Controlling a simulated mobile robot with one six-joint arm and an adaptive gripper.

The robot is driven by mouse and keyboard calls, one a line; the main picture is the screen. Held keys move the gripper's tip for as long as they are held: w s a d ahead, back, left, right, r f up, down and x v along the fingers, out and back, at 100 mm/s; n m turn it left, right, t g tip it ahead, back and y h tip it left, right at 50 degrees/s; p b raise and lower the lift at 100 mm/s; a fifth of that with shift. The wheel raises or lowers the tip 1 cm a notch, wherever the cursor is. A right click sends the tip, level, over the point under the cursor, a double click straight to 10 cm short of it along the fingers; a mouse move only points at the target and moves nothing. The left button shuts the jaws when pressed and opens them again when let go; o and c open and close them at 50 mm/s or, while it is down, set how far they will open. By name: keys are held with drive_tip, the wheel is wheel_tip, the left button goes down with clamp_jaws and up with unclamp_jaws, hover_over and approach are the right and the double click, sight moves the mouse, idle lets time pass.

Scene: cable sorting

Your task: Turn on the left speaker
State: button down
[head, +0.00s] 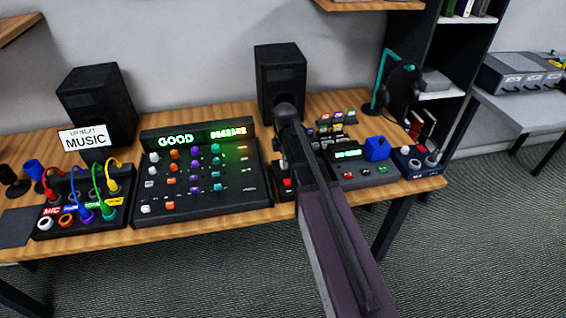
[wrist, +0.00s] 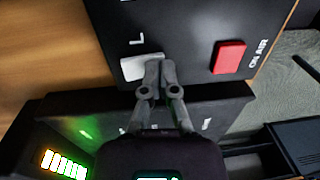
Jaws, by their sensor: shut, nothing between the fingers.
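The left speaker (head: 97,105) is a black box at the back left of the desk, and a matching right speaker (head: 281,78) stands farther right. In the wrist view, a black control box (wrist: 190,25) carries a white switch (wrist: 138,68) marked "L" and a red switch (wrist: 228,57) marked "ON AIR". My gripper (wrist: 160,66) is shut and empty, its fingertips at the right edge of the white switch. I cannot tell whether they touch it. In the head view my arm hides the gripper and most of this box.
A mixer (head: 212,190) with a lit "GOOD" display lies left of my arm. A patch box (head: 84,212) with coloured cables and a "MUSIC" sign (head: 84,138) are at left. A device with a blue knob (head: 377,149) and a headphone stand (head: 387,75) are at right.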

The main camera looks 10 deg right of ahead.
drive_tip(key=shift+a, duration=0.25)
drive_tip(key=shift+w, duration=0.15)
drive_tip(key=shift+w+d+r+p, duration=0.15)
drive_tip(key=shift+w+r+p, duration=0.15)
drive_tip(key=shift+w, duration=0.3)
drive_tip(key=shift+r, duration=0.1)
wheel_tip(320, 180, up, 14)
drive_tip(key=s+p, duration=0.1)
drive_tip(key=p, duration=1.3)
drive_tip(key=shift+s, duration=0.3)
idle(0.5)
